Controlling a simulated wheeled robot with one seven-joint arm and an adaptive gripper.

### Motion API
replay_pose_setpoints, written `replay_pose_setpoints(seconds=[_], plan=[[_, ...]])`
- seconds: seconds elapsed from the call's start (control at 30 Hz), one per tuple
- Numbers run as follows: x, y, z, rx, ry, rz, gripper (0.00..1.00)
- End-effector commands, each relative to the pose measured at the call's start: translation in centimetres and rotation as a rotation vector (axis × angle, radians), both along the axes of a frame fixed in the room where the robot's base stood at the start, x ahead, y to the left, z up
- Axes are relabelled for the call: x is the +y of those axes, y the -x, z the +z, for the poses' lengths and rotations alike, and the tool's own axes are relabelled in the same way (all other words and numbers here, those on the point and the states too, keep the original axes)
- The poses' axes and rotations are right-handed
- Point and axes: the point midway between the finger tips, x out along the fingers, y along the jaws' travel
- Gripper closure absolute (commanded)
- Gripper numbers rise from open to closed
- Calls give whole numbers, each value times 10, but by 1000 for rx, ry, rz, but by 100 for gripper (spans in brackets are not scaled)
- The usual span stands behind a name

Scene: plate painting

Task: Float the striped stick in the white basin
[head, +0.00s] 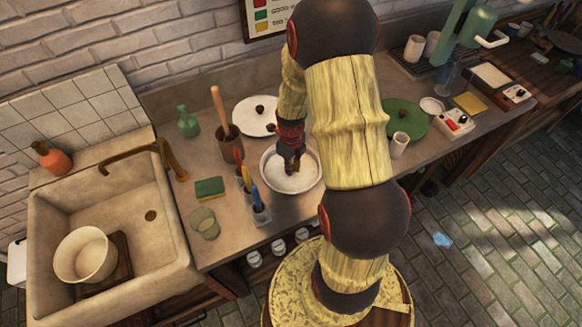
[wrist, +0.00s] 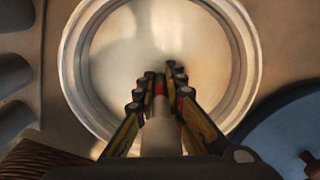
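The white basin (head: 272,183) is a round, shallow, pale-rimmed dish on the counter. It fills the upper middle of the wrist view (wrist: 78,60), with a pale interior. My gripper (head: 289,170) points down over the basin in the head view. The stick's far end is within the basin's outline. I cannot tell whether it touches the basin's contents.
Left of the basin stand upright brushes or tools in holders (head: 260,212), a green sponge (head: 209,187) and a brown pot (head: 230,145). A white lid (head: 252,112) lies behind. A sink (head: 50,225) is at far left. A green plate (head: 408,112) and white cup (head: 399,145) are right.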

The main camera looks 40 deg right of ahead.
Motion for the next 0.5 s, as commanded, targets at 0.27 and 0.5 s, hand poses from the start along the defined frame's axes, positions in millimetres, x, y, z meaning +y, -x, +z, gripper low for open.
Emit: replay_pose_setpoints(seconds=[0.27, 0.5], plan=[[0, 0, 0, 0, 0, 0, 74], [0, 0, 0, 0, 0, 0, 68]])
